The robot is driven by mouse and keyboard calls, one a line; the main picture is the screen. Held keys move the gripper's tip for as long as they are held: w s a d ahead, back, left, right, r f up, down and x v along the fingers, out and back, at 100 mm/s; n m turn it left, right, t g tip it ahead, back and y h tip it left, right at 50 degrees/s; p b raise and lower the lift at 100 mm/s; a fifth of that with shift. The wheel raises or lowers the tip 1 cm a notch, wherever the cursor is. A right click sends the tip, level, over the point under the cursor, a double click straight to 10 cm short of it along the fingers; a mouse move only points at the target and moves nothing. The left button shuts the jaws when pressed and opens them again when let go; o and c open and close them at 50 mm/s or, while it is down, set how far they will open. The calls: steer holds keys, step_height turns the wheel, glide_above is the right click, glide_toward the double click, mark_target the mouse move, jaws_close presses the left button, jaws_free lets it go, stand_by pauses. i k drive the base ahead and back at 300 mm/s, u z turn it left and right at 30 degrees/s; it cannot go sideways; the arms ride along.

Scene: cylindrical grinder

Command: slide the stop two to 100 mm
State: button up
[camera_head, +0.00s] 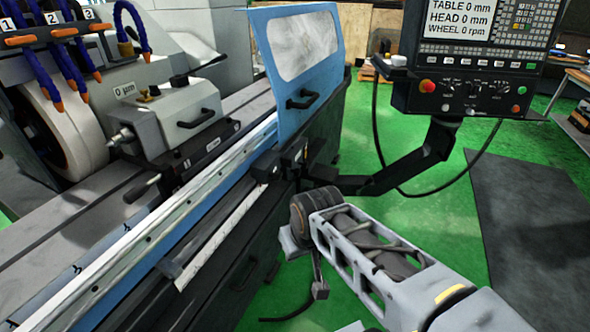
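A white graduated scale (222,235) runs along the front of the machine bed, below the blue rail. A dark stop block (267,166) sits at the far end of the scale. Another dark piece (172,264) is at its near end. I see no number on either, so I cannot tell which is stop two. My arm reaches in from the lower right, and its dark wrist (308,212) is in front of the machine, right of the scale's far end. My gripper's fingers cannot be made out there, and neither can any contact with a stop.
A blue door (300,65) with a window and black handle rises behind the scale. The control panel (475,70) hangs on a dark swing arm (400,168) beyond my wrist. The wheel head (60,120) with blue hoses is at left.

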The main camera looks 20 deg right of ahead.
mark_target(270, 160)
steer(key=z, duration=0.7)
steer(key=i, duration=0.7)
steer(key=u, duration=0.7)
steer(key=i, duration=0.4)
steer(key=u, duration=0.05)
